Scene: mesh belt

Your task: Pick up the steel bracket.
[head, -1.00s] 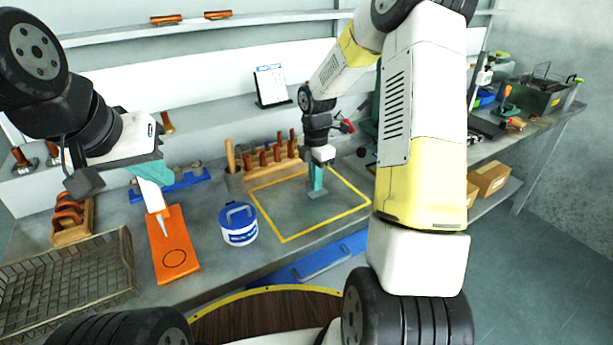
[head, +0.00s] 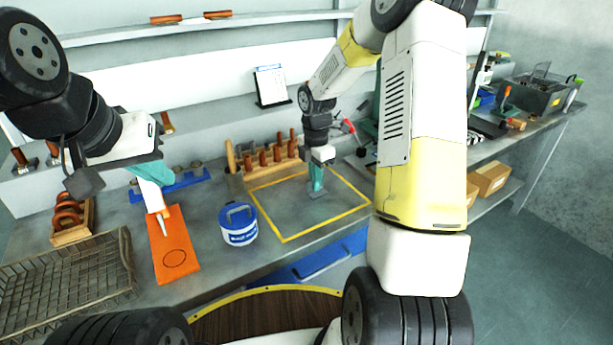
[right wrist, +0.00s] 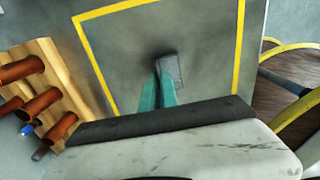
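The steel bracket (head: 318,194) is a small grey piece on the bench, inside a yellow taped outline. It also shows in the right wrist view (right wrist: 172,70) at the fingertips. My right gripper (head: 317,184) points down at it; its teal fingers (right wrist: 157,84) are close together with their tips at the bracket's edge, and appear shut on its upright part. The tips partly hide that contact. My left gripper (head: 150,172) is at the left above an orange board (head: 172,250), with a white, pointed, tube-like thing (head: 153,195) in its teal fingers.
A blue-and-white canister (head: 239,224) stands left of the yellow outline (head: 268,217). A wooden rack (head: 268,165) with copper-coloured pieces is behind it. A wire basket (head: 70,275) lies at the front left. The bench inside the outline is otherwise clear.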

